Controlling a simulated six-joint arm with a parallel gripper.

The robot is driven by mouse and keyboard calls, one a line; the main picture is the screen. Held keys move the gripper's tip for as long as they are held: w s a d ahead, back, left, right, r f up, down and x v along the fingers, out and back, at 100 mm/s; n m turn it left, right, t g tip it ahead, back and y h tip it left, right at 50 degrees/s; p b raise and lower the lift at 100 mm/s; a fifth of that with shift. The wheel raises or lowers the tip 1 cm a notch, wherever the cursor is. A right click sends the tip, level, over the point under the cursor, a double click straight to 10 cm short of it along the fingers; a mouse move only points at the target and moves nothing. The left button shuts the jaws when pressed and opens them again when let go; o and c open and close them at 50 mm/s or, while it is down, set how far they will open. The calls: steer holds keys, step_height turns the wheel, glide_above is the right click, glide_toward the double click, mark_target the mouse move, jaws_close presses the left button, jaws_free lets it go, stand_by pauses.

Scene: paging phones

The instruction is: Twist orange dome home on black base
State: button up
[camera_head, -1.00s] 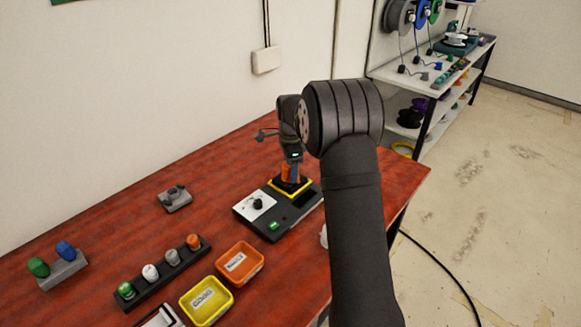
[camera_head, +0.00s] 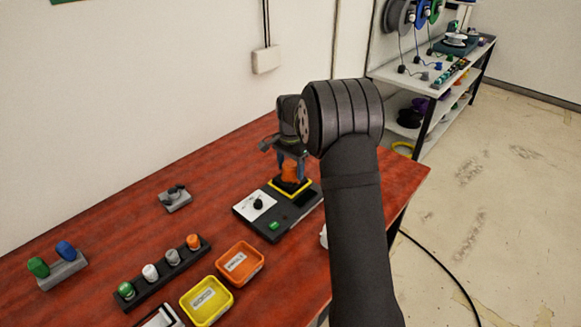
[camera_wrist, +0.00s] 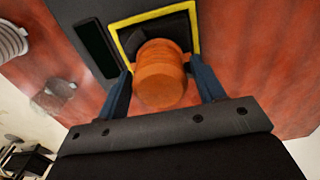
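The orange dome (camera_wrist: 160,75) stands upright on the black base (camera_head: 284,188), inside its yellow square frame (camera_wrist: 124,41). In the head view the dome (camera_head: 290,171) shows under my gripper (camera_head: 291,167). In the wrist view my gripper (camera_wrist: 160,75) has its two blue-grey fingers on either side of the dome, pointing down at the base. A narrow gap shows between the right finger and the dome, and the gripper looks open around it. Whether the dome is fully seated cannot be told.
The base's box (camera_head: 262,211) carries a white dial plate and a green button. Left of it are orange (camera_head: 260,267) and yellow bins (camera_head: 228,301), a dark rack (camera_head: 150,283) of coloured domes, and a grey holder (camera_head: 63,272). A small grey fixture (camera_head: 175,203) lies farther back.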

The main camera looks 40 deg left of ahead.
steer(key=c, duration=0.6)
steer(key=shift+m, duration=1.2)
steer(key=shift+m, duration=1.2)
steer(key=shift+m, duration=1.2)
steer(key=shift+m, duration=1.2)
